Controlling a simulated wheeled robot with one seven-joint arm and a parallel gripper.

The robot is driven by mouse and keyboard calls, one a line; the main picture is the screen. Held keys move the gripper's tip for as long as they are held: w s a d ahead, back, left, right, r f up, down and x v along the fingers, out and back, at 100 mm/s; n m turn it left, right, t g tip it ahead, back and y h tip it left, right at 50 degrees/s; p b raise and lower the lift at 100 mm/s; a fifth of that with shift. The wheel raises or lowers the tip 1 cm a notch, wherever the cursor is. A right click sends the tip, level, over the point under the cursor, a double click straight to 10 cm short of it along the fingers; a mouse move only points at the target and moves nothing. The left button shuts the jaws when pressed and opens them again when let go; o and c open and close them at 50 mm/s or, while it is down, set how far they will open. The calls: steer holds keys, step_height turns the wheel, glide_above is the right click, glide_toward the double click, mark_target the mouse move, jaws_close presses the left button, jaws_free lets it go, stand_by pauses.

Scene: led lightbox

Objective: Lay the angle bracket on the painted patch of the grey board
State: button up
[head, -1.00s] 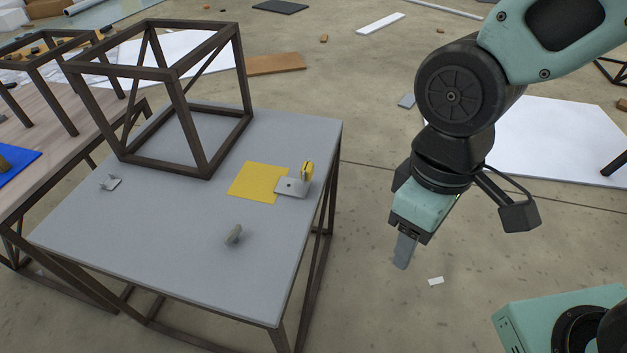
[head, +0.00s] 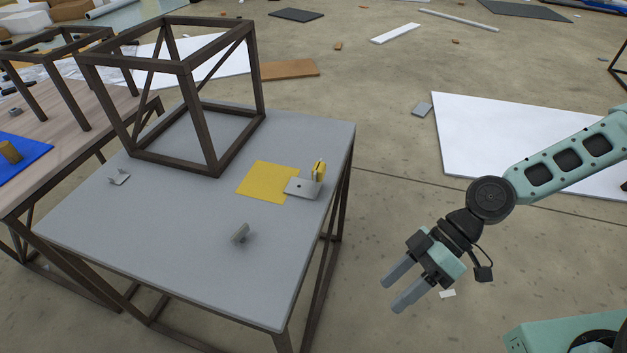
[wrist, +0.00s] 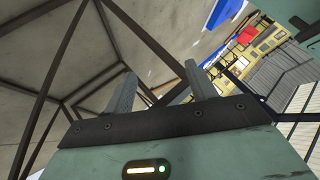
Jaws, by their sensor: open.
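The grey board (head: 175,235) forms the flat top of a dark-framed table. Its painted patch (head: 264,180) is a yellow square near the right side. A small grey angled metal piece (head: 240,234) stands in front of the patch, and another (head: 119,178) lies near the left edge; either may be the angle bracket, I cannot tell which. A grey plate (head: 302,188) with a hole and an upright yellow part overlaps the patch's right corner. My gripper (head: 394,294) is open and empty, right of the table over the floor; its fingers also show in the wrist view (wrist: 160,78).
A dark open cube frame (head: 186,70) stands on the board's back part. A wooden table with a blue mat (head: 28,158) is at the left. A white sheet (head: 520,135) lies on the floor behind my arm.

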steer(key=w+a+r+t+y, duration=0.2)
steer(key=w+r+t+y, duration=0.15)
steer(key=w+y, duration=0.2)
steer(key=t+y, duration=0.2)
steer(key=t, duration=0.6)
glide_toward(324, 174)
steer(key=shift+m+g, duration=0.25)
steer(key=shift+m, duration=0.15)
steer(key=p+x, duration=0.2)
steer(key=x, duration=0.3)
steer(key=shift+w+a, duration=0.2)
steer(key=shift+a, duration=0.05)
steer(key=shift+p+x, duration=0.3)
steer(key=shift+x, duration=3.05)
steer(key=shift+w, duration=0.1)
steer(key=c, duration=0.9)
steer(key=shift+r, duration=0.1)
steer(key=shift+c, duration=0.2)
